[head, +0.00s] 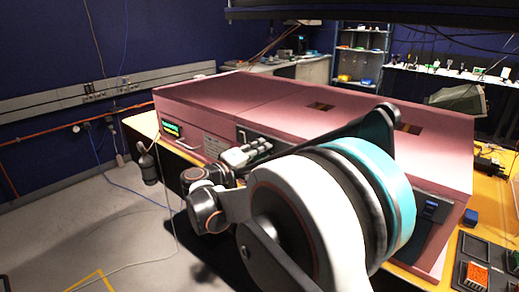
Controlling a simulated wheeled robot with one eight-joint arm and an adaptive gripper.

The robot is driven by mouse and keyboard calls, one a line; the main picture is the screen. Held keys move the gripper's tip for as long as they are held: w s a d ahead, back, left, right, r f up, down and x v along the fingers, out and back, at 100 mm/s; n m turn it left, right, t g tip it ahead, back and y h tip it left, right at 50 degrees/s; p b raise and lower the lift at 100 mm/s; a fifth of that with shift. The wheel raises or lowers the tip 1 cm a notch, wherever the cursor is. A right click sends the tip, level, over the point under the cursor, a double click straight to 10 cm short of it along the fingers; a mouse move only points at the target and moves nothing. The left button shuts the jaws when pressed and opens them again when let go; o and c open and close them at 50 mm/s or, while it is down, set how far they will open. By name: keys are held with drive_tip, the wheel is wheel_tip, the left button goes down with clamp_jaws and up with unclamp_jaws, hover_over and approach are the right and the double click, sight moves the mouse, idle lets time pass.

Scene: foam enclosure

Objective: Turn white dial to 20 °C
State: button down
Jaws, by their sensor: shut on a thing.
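The foam enclosure (300,105) is a long pink box on a wooden table, with dark control panels along its front. A small green lit display (172,129) shows on its left front; its digits are too small to read. My gripper (252,150) is at the front panel, left of the middle, partly hidden behind my own arm. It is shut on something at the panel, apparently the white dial. I cannot make out the dial itself or its setting.
My arm covers much of the enclosure's front. A blue box (471,218) and trays of small parts (478,275) sit on the table at the right. A dark object (147,165) hangs by the left table end. The grey floor at left is mostly clear, with loose cables.

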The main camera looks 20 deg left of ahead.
drive_tip(key=n+p, duration=0.1)
drive_tip(key=n, duration=0.9)
drive_tip(key=shift+n, duration=0.3)
drive_tip(key=shift+f, duration=0.1)
idle(0.3)
drive_tip(key=c, duration=1.4)
unclamp_jaws()
drive_tip(key=shift+o, duration=0.2)
drive_tip(key=shift+a, duration=0.1)
drive_tip(key=v, duration=1.2)
